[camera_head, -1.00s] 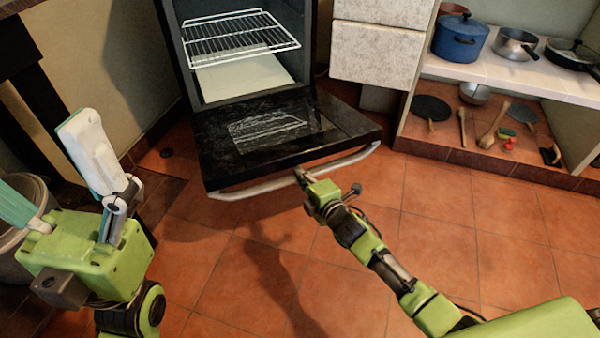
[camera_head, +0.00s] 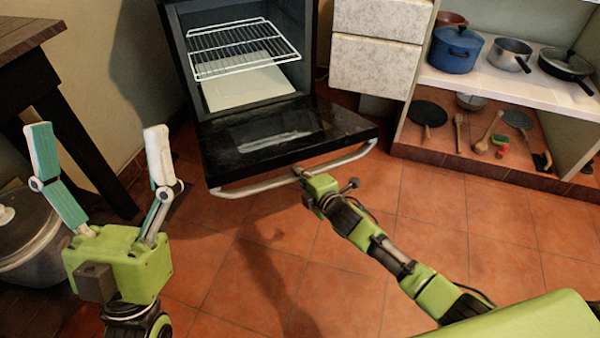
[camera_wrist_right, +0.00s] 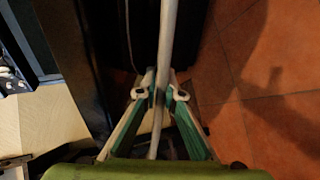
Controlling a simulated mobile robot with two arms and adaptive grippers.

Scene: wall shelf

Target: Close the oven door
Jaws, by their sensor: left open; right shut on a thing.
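The oven (camera_head: 180,62) stands at the back with its black door (camera_head: 270,140) swung down and open. A pale bar handle (camera_head: 245,188) runs along the door's outer edge. My right gripper (camera_head: 303,173) is at the middle of the handle. In the right wrist view, the fingers of my right gripper (camera_wrist_right: 160,92) are shut around the handle (camera_wrist_right: 167,40), one on each side. My left gripper (camera_head: 100,155) is open and empty, fingers up, to the left of the door and apart from it.
Inside the oven is a wire rack (camera_head: 240,48). A large pot (camera_head: 28,240) stands on the floor at the left, by a dark wooden table (camera_head: 40,60). A shelf (camera_head: 490,82) with pans and utensils is at the right. The tiled floor (camera_head: 450,220) in front is clear.

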